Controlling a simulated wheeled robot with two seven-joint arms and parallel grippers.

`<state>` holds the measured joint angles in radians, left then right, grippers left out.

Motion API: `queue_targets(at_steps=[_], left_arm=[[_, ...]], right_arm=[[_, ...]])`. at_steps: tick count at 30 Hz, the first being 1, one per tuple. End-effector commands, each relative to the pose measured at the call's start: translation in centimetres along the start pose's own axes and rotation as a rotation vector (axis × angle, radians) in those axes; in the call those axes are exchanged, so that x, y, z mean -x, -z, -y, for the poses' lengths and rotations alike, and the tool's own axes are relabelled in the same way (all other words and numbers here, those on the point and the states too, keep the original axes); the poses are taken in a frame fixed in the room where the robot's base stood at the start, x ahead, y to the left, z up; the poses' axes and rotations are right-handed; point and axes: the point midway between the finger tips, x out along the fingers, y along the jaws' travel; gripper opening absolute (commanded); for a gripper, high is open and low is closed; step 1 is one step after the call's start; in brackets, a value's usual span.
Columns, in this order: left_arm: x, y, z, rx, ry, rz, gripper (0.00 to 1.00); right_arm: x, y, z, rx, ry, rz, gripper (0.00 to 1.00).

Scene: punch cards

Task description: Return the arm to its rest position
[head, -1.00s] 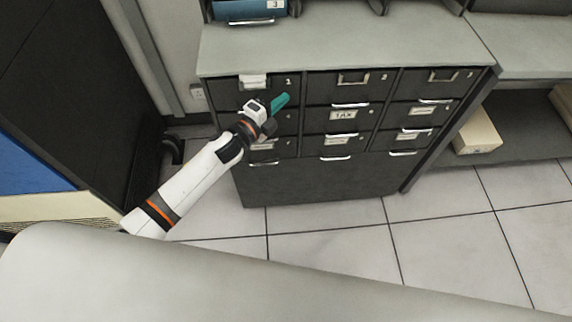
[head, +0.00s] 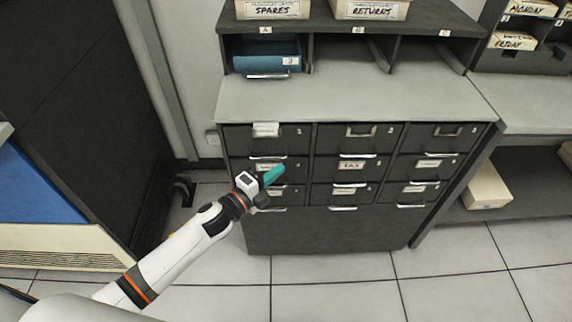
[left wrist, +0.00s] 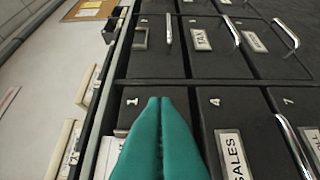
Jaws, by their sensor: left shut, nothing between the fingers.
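My left arm (head: 178,252) reaches in from the lower left in the head view. Its gripper (head: 274,175) with teal fingers is in front of the left column of a dark drawer cabinet (head: 320,232). The teal fingers are shut with nothing between them. In the left wrist view the shut fingertips (left wrist: 160,103) lie over the drawer fronts, near the drawers marked 1 and 4. I cannot tell whether they touch the cabinet. The right gripper is not in view.
The cabinet's grey top (head: 340,98) carries a shelf with a blue binder-like box (head: 266,56) and boxes labelled SPARES (head: 272,10) and RETURNS (head: 370,10). A dark tall unit (head: 80,110) stands at left. A pale box (head: 487,187) sits at right. Tiled floor (head: 330,288) is clear in front.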

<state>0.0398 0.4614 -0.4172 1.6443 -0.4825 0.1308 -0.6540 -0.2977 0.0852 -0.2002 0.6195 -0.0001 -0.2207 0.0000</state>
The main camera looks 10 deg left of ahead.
Motion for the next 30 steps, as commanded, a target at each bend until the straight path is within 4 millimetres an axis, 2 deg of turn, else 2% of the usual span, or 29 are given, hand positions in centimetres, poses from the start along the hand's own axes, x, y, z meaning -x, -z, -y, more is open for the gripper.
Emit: queue_targets(at_steps=[3,7,15,18,20,23,26,27,30], left_arm=[[2.1,-0.1,0.2,0.001,0.002,0.002,0.0],[3.6,-0.1,0.2,0.001,0.002,0.001,0.0],[4.3,-0.1,0.1,0.002,0.001,0.0,0.0],[4.5,0.4,1.4,0.038,0.028,-0.023,0.0],[4.9,1.1,3.4,0.096,0.068,-0.059,0.0],[6.4,2.5,8.8,0.248,0.169,-0.159,0.0],[9.3,3.5,15.8,0.442,0.294,-0.295,0.0],[10.8,3.5,18.6,0.519,0.342,-0.352,0.0],[15.0,2.8,25.0,0.701,0.456,-0.498,0.0]], right_arm=[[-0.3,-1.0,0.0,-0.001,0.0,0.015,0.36],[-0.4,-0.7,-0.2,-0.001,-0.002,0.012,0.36],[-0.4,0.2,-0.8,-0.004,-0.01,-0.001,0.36],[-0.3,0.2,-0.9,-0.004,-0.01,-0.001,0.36],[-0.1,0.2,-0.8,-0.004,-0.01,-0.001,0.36],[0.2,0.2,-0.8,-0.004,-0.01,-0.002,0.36],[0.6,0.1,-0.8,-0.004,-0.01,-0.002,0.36],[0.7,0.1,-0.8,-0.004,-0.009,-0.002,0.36],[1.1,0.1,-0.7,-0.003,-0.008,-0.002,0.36]])
